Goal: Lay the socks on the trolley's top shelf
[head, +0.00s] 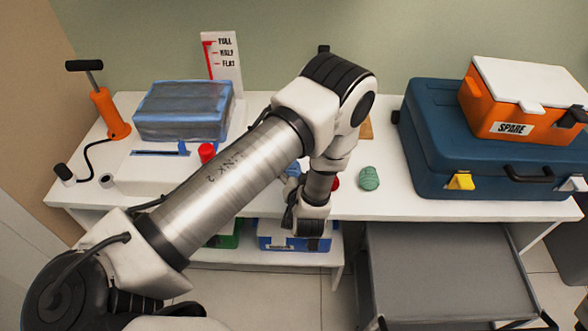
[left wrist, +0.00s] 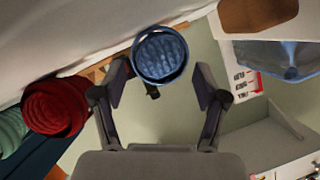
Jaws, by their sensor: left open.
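The socks are rolled bundles on the white bench. The green one (head: 369,178) is in plain view, the red one (head: 335,183) is mostly hidden by my left arm, and the blue one (head: 292,170) shows only in part. In the left wrist view the blue sock (left wrist: 161,54) lies just beyond and between the fingertips of my left gripper (left wrist: 163,75), which is open and empty. The red sock (left wrist: 54,106) and green sock (left wrist: 10,130) are to its left. The grey trolley (head: 440,262) stands in front of the bench at right; its top shelf is empty. My right gripper is not in view.
A blue case (head: 430,130) with an orange SPARE box (head: 490,105) on it fills the bench's right side. A blue-lidded container (head: 183,112), an orange pump (head: 108,112) and a marked sign (head: 222,62) stand at left. Boxes sit on the bench's lower shelf.

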